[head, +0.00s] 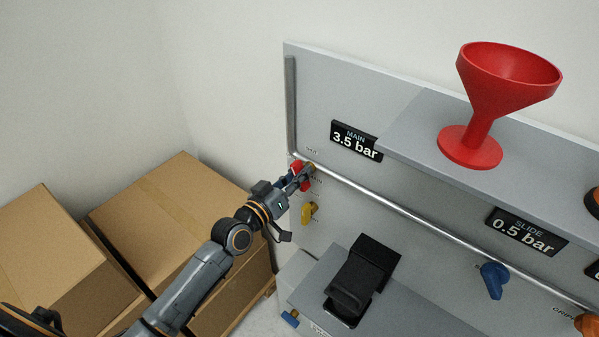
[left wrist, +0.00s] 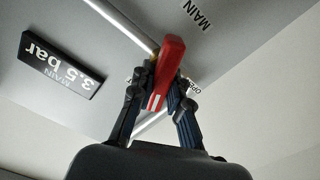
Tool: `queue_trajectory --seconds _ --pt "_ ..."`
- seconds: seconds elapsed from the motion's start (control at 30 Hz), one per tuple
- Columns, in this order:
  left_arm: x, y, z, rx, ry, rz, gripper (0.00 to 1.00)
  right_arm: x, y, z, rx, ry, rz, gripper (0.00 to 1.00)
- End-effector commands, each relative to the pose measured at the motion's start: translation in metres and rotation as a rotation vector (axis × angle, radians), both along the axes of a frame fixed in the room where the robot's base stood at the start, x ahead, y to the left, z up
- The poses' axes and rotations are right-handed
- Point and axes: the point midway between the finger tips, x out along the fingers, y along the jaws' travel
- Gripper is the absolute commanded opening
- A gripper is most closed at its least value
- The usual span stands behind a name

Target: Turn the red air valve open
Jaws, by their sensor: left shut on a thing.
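The red air valve (head: 297,174) sits on the pipe at the left end of the grey panel, mostly covered by my left gripper in the head view. In the left wrist view its red handle (left wrist: 165,72) stands between the two fingers. My left gripper (head: 296,181) is shut on the handle; its fingers also show in the left wrist view (left wrist: 158,100), one on each side of it. The word OPEN is printed beside the valve in the left wrist view. My right gripper is not in view.
A black MAIN 3.5 bar display (head: 357,141) is right of the valve. A yellow valve (head: 309,213) hangs just below my gripper. A blue valve (head: 494,280) and a red funnel (head: 481,125) are further right. Cardboard boxes (head: 165,210) stand at left.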

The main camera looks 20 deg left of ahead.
Motion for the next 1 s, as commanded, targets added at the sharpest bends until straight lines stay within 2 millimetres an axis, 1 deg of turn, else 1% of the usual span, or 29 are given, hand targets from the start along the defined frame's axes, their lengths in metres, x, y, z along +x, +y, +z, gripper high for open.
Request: queue_trajectory --seconds 0.7,1.0 --pt "0.0012 0.0037 -0.0041 -0.640 0.234 0.000 0.00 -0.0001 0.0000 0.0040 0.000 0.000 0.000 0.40" --pt "0.0015 0.0044 -0.0058 -0.878 0.319 0.001 0.00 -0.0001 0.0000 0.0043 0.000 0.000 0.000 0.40"
